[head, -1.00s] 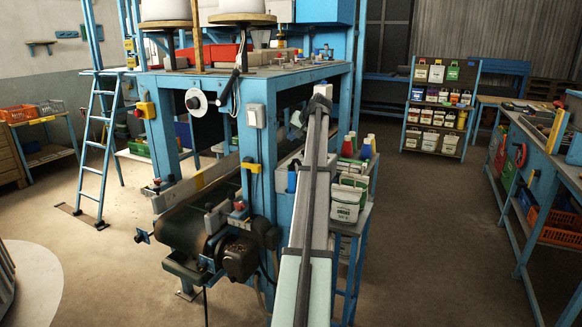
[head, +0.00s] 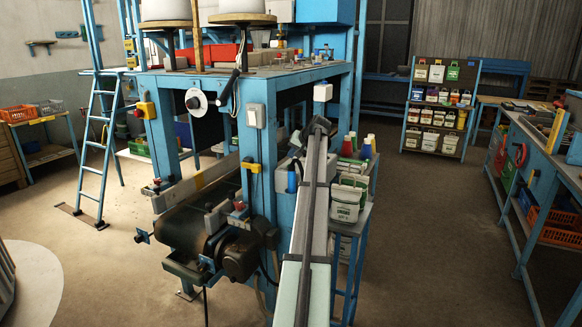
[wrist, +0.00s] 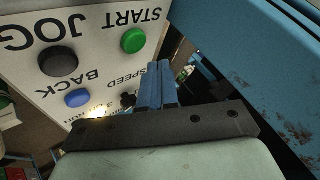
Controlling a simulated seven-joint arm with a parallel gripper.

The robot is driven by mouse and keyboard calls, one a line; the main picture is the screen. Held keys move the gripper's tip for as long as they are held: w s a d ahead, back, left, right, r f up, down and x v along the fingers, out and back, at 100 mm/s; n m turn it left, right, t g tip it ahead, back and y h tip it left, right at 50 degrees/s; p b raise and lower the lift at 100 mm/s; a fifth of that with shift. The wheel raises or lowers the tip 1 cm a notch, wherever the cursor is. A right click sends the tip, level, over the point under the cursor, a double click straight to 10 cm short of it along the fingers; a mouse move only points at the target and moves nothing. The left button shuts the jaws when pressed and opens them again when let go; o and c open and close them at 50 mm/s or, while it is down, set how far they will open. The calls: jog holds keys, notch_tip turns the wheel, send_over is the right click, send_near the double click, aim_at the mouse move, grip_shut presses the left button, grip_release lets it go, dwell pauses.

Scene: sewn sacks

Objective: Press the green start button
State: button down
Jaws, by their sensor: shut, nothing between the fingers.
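The green start button (wrist: 133,40) is round and sits on a cream control panel (wrist: 100,72) under the word START, which appears upside down in the wrist view. My gripper (wrist: 160,69) shows its two blue fingers side by side, shut and empty. In that view the fingertips are right of and below the green button, with a visible gap in the picture; the depth between them is hard to tell. In the head view my arm reaches toward the blue machine frame, and the fingers and the green button cannot be made out.
On the same panel are a black JOG button (wrist: 58,61), a blue BACK button (wrist: 77,98) and a dark SPEED knob (wrist: 128,100). A blue beam (wrist: 245,60) runs close on the right. Tubs (head: 346,203) stand on a stand right of my arm. A conveyor (head: 190,228) lies left.

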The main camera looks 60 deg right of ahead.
jog(key=shift+f, duration=0.75)
jog(key=shift+f, duration=0.85)
dwell(2.3)
jog(key=shift+r, duration=0.85)
jog(key=shift+r, duration=0.15)
jog(key=shift+r, duration=2.4)
jog(key=shift+f, duration=0.1)
